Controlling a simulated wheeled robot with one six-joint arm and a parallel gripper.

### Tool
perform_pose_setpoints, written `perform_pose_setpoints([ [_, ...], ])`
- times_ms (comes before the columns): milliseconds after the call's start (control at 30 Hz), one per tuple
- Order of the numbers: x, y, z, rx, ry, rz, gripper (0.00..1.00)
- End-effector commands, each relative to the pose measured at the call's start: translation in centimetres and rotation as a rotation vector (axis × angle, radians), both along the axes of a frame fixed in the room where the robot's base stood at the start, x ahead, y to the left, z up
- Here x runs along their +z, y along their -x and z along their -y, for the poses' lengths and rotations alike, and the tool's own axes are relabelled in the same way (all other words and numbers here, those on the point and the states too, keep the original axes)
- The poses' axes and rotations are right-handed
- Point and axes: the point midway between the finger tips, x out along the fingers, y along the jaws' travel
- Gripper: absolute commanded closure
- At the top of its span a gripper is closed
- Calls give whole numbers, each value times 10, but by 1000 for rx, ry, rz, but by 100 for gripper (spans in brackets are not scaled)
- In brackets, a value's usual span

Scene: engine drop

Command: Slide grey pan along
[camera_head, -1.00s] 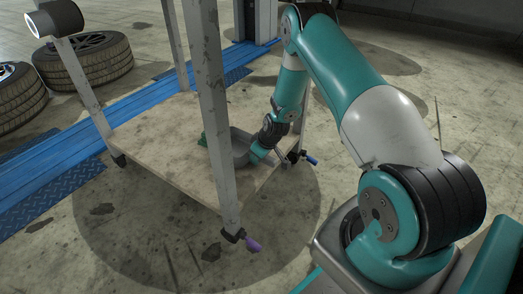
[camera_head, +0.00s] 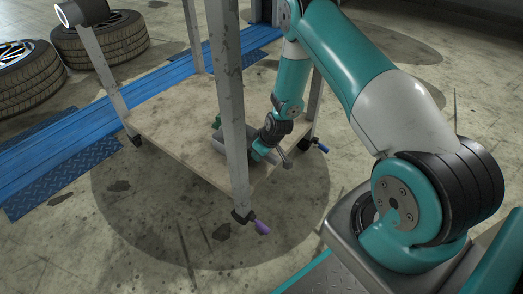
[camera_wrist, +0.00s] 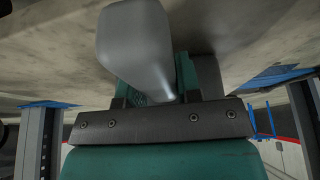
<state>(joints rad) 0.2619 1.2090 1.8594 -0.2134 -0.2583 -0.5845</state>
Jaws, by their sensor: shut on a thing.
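The grey pan (camera_head: 215,142) is low on the wooden lower shelf (camera_head: 165,110) of a cart, partly hidden behind the cart's near post. My gripper (camera_wrist: 150,90) is shut on the pan, and the pan's smooth grey body (camera_wrist: 135,45) fills the upper middle of the wrist view between the teal fingers. In the head view my arm reaches down to the pan from the right, between the cart's posts, and the fingertips are hidden. A small green part (camera_head: 217,122) shows at the pan's far side; I cannot tell what it belongs to.
The cart's near post (camera_head: 233,120) stands in front of the pan, with a purple-levered caster (camera_head: 262,227) below. A blue-levered caster (camera_head: 322,148) is right of my gripper. Blue rails (camera_head: 60,132) and tyres (camera_head: 100,38) lie beyond at left. Floor in front is clear.

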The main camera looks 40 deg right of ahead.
Motion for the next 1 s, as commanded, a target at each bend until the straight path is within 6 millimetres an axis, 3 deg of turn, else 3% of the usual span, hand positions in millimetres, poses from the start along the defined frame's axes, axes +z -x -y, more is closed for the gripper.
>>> perform_pose_setpoints([
  [33,-1,1,-1,2,-1,-2,100],
  [67,-1,1,-1,2,-1,-2,66],
  [200,-1,1,0,1,-1,-2,38],
  [567,9,3,1,-1,-1,-2,38],
  [1000,92,35,11,-1,0,-1,38],
])
